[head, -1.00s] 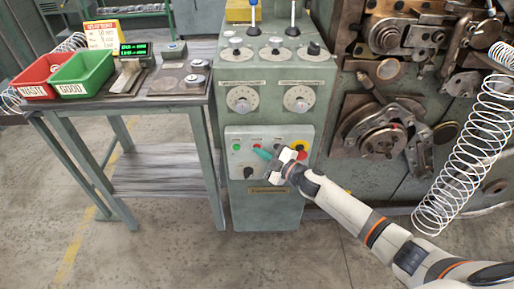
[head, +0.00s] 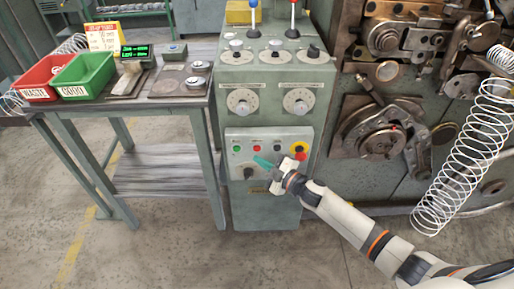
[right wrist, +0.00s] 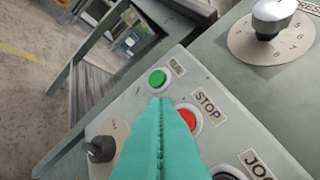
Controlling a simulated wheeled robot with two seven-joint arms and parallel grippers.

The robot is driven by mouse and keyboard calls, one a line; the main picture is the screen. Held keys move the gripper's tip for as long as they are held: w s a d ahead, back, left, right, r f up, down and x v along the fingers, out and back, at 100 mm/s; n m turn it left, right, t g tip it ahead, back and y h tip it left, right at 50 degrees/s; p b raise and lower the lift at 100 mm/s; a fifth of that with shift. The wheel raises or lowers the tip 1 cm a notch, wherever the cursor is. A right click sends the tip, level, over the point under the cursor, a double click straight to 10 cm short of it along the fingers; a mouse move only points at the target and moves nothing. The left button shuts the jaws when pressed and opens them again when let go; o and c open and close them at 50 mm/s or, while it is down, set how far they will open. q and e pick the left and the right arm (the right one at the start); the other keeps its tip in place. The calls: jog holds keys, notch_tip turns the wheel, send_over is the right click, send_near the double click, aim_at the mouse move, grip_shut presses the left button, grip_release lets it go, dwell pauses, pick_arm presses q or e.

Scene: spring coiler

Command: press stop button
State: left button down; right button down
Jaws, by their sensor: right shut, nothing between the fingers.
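The red stop button (head: 257,147) is on the light control panel (head: 233,136) of the green cabinet. It also shows in the right wrist view (right wrist: 189,118), beside a STOP label (right wrist: 207,105), and the fingers cover part of its left side. My right gripper (head: 259,161) is shut and empty, its teal fingers pressed together. In the head view its tip is just below the red button. In the right wrist view the fingertips (right wrist: 163,101) lie between the green and red buttons. I cannot tell whether they touch the panel. My left gripper is not in view.
A green button (head: 236,148) is left of the stop button. A black button (head: 277,147), a yellow-ringed red button (head: 299,149) and a black knob (head: 249,171) share the panel. A table (head: 150,110) with bins stands left; a large spring (head: 455,165) hangs right.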

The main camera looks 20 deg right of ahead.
jog(key=s, duration=0.1)
jog(key=s+a+p, duration=0.1)
jog(key=s, duration=0.1)
jog(key=shift+s, duration=0.2)
dwell(0.7)
jog(key=s+d+f+m+g+h+p, duration=0.1)
jog(key=s+d+f+m+g+h, duration=0.15)
jog(key=s+f, duration=0.4)
jog(key=s+d+f+m+g+h+p, duration=0.1)
jog(key=s+d+f+m+h, duration=0.2)
jog(key=f, duration=0.7)
jog(key=s+d+f+m+g+h+p, duration=0.1)
jog(key=s+d+f+m+g+h, duration=0.15)
jog(key=s+f, duration=0.55)
jog(key=s+f+m+g, duration=0.1)
jog(key=s+f, duration=0.3)
jog(key=s, duration=0.6)
jog(key=s+a+f+m+g+p, duration=0.1)
jog(key=s+f+g, duration=0.3)
jog(key=s, duration=0.7)
jog(key=s+a+f+m+g, duration=0.1)
jog(key=s+f, duration=0.4)
jog(key=s, duration=0.5)
jog(key=shift+s+a+m+g+h+p, duration=0.15)
jog(key=shift+s+m+g+h+p, duration=0.15)
jog(key=shift+m+g, duration=0.75)
jog(key=shift+w+f, duration=0.1)
jog(key=shift+w, duration=0.05)
